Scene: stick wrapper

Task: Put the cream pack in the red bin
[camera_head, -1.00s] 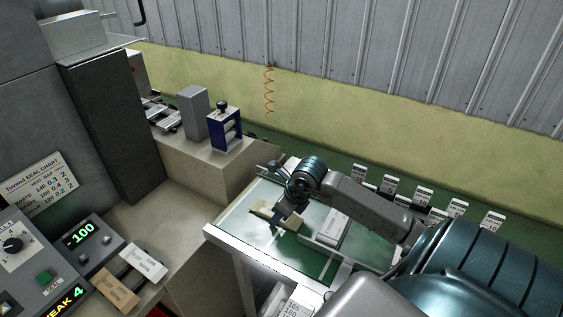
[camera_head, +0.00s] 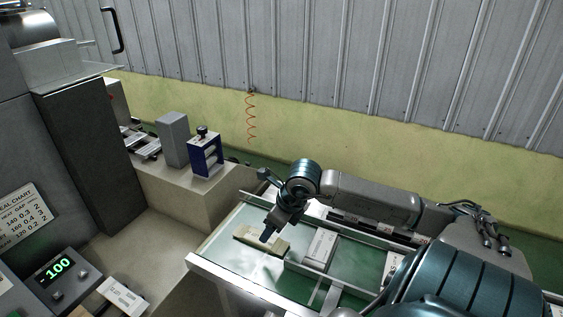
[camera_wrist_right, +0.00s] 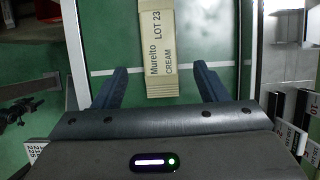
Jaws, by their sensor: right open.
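The cream pack (camera_wrist_right: 158,45) is a long beige pack marked "Murelto LOT 23 CREAM" in the right wrist view. It lies lengthwise on the green surface, its near end between my right gripper's fingers. In the head view the pack (camera_head: 248,236) is on the green-topped table, partly covered by the gripper. My right gripper (camera_wrist_right: 162,84) is open, with a gap between each finger and the pack. It also shows in the head view (camera_head: 268,232), low over the pack. My left gripper is not in view. No red bin is clearly visible.
Metal rails (camera_head: 225,281) edge the table (camera_head: 225,248). A blue device (camera_head: 205,157) and grey block (camera_head: 173,140) stand on the beige counter. A control box (camera_head: 58,270) reads 100.

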